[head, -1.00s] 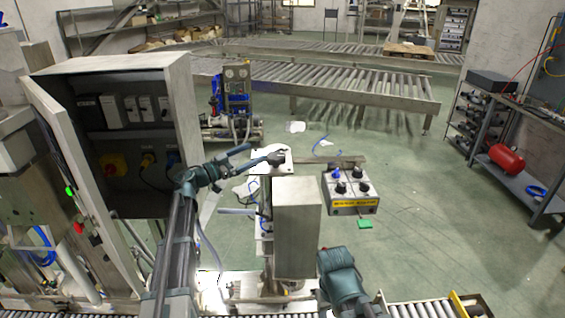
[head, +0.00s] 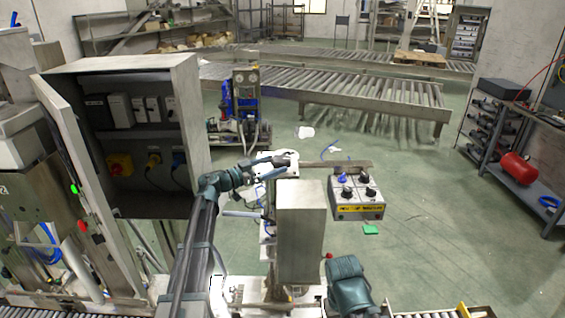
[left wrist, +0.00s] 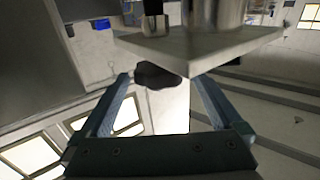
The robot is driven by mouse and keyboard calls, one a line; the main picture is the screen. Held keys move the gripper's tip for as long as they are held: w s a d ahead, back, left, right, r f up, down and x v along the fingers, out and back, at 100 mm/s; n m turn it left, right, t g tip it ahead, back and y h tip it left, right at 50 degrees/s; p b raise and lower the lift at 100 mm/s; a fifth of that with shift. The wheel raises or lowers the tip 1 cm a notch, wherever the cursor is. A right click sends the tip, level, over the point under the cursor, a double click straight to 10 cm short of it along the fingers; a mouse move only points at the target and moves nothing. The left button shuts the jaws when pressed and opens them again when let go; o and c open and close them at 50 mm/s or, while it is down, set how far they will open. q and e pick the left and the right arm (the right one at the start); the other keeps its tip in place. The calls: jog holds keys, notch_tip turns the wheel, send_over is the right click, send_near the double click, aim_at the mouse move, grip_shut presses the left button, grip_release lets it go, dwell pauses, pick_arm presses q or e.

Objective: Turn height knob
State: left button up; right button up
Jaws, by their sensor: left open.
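A dark knob (left wrist: 155,75) shows in the left wrist view beside a pale metal plate (left wrist: 200,45). It lies between the two fingers of my left gripper (left wrist: 163,84), which are spread apart, with a gap on each side; I cannot tell whether either touches it. In the head view my left gripper (head: 282,166) reaches in from the left to the white plate (head: 268,169) atop a machine column, and the fingers largely hide the knob there. My right arm shows at the bottom centre, but its gripper is out of view.
A grey metal box (head: 300,232) stands just in front of the plate. A control box (head: 358,212) with several knobs and a yellow label is to its right. An open electrical cabinet (head: 185,125) stands left of my left arm. Green floor is free further right.

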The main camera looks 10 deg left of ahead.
aim_at(282, 161)
pick_arm(q)
jog(key=shift+x, duration=2.25)
jog(key=c, duration=1.1)
